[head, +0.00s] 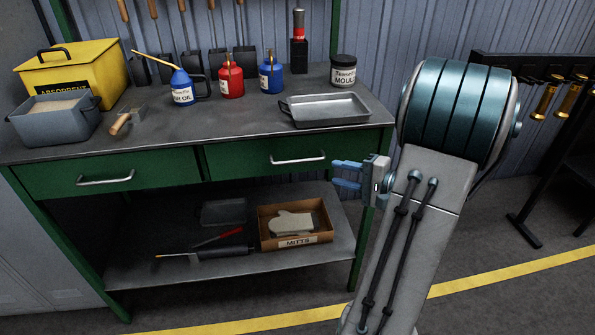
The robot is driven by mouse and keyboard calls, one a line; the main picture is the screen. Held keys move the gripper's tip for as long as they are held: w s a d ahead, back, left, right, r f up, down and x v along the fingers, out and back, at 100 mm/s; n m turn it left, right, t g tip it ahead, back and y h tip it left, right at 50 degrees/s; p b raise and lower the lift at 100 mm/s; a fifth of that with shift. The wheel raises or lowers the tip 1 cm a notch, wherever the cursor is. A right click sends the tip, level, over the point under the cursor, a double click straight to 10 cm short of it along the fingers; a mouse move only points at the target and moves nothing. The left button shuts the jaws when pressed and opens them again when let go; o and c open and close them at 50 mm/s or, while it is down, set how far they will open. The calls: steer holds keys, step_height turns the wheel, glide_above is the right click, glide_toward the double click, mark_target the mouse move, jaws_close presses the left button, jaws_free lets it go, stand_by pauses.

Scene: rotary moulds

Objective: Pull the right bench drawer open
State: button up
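The right bench drawer (240,160) is a green front under the grey bench top, and it looks shut, flush with the bench. Its silver bar handle (298,160) sits right of the middle of the front. My gripper (338,175) is at the right end of the drawer, a little to the right of the handle and apart from it in the picture. Its two blue fingers point left, with a gap between them and nothing seen in it. How far the fingers are from the drawer front in depth is hard to tell.
The left drawer (60,179) looks shut. A metal tray (327,111), oil cans (230,82) and a dark jar (343,72) stand on the bench top (190,130). A mitts box (297,240) is on the lower shelf. The floor in front is clear, with a yellow line (500,272).

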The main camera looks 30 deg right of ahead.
mark_target(300, 161)
steer(key=shift+t, duration=0.3)
steer(key=x, duration=0.9)
steer(key=d+x, duration=0.1)
steer(key=x, duration=0.3)
steer(key=shift+w+f, duration=0.3)
steer(key=shift+w, duration=0.1)
jaws_close()
